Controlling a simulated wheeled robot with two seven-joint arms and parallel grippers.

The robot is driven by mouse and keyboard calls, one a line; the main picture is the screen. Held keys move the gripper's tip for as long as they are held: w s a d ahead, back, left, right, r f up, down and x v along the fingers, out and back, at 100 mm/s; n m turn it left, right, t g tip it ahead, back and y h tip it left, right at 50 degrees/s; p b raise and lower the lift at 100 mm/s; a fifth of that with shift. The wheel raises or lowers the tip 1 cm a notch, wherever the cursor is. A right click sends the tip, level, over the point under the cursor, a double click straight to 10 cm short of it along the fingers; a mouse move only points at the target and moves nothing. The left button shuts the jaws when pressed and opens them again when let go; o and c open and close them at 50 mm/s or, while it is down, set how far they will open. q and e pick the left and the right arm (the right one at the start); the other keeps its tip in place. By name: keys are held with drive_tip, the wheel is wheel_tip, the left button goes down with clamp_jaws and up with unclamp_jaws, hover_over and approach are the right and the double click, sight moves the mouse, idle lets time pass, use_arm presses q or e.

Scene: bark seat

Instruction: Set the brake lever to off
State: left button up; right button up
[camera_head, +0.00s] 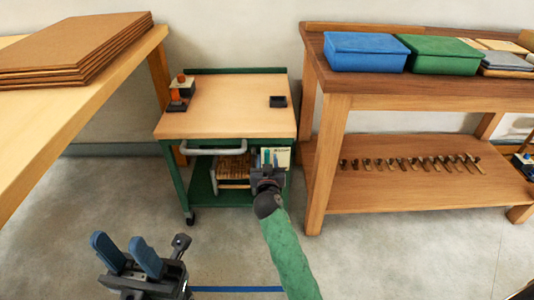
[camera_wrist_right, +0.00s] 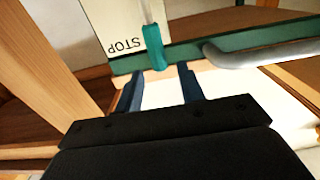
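The brake lever is a short teal handle (camera_wrist_right: 153,45) in front of a white panel (camera_wrist_right: 105,28) marked STOP, which reads upside down in the right wrist view. In the head view the white panel (camera_head: 283,156) is on the front right of the green cart (camera_head: 172,180). My right gripper (camera_wrist_right: 160,70) is open, with its two fingertips on either side of the lever's near end; I cannot tell whether they touch it. In the head view the right gripper (camera_head: 267,172) partly hides the panel. My left gripper (camera_head: 118,242) is open and empty, low at the left.
The cart has a grey handle bar (camera_head: 215,151) beside the panel. A small device with a red button (camera_head: 181,85) and a black tray (camera_head: 278,101) are on top. A pale table (camera_head: 60,100) stands left, a wooden bench (camera_head: 340,85) right. Floor in front is clear.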

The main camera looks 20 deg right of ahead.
sight(267, 155)
drive_tip(key=shift+x, duration=2.35)
drive_tip(key=shift+c, duration=0.2)
clamp_jaws()
